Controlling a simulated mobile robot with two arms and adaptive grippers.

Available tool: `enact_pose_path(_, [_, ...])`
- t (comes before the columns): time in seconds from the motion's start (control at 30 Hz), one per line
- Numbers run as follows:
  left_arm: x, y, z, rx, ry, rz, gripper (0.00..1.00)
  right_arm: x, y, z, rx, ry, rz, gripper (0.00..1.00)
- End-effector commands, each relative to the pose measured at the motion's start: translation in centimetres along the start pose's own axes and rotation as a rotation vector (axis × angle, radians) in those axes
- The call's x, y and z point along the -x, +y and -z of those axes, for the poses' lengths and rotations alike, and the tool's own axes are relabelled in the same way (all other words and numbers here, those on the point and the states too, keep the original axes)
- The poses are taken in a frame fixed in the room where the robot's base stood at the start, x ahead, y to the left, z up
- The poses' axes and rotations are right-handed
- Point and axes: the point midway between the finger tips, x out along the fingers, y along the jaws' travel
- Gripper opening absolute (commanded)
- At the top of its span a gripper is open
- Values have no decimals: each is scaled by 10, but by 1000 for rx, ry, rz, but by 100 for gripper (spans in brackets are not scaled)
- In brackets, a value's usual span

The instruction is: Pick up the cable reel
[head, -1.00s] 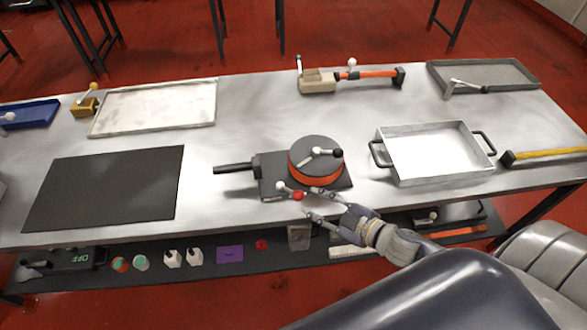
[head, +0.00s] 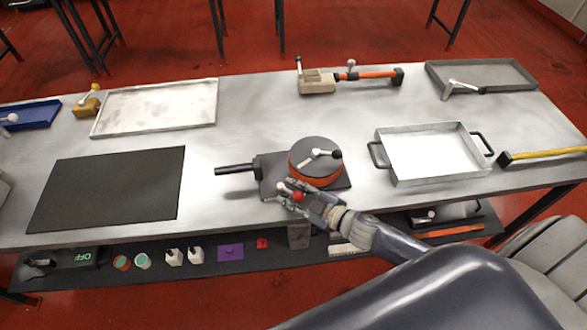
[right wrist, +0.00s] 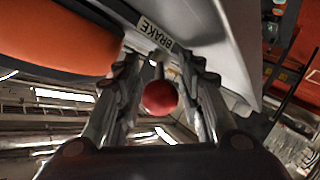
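The cable reel is a dark round disc with an orange rim (head: 305,168), on a dark base plate (head: 271,166) with a black handle pointing left. A crank with a dark knob lies on top of the disc. A lever with a red ball knob (head: 297,196) is at the base's front edge. My right gripper (head: 288,195) is at this lever. In the right wrist view its open fingers (right wrist: 162,65) stand on either side of the red ball knob (right wrist: 159,98), with gaps visible. A "BRAKE" label (right wrist: 157,37) shows beyond. My left gripper is not in view.
A metal pan with handles (head: 430,180) stands right of the reel, with a yellow-handled hammer (head: 545,153) beyond. A black mat (head: 105,190) lies left. Behind are a white tray (head: 155,128) and an orange-handled tool (head: 370,75). Small items sit on the lower shelf.

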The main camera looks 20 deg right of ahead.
Motion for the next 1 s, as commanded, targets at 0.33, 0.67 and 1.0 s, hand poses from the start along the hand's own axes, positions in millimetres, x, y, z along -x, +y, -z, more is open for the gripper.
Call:
enact_pose_path(0.33, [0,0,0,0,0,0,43,0,0,0,0,0,0,4])
enact_pose_path(0.67, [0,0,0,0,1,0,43,0,0,0,0,-1,0,0])
enact_pose_path(1.0, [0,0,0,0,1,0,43,0,3,4,4,7,-4,0])
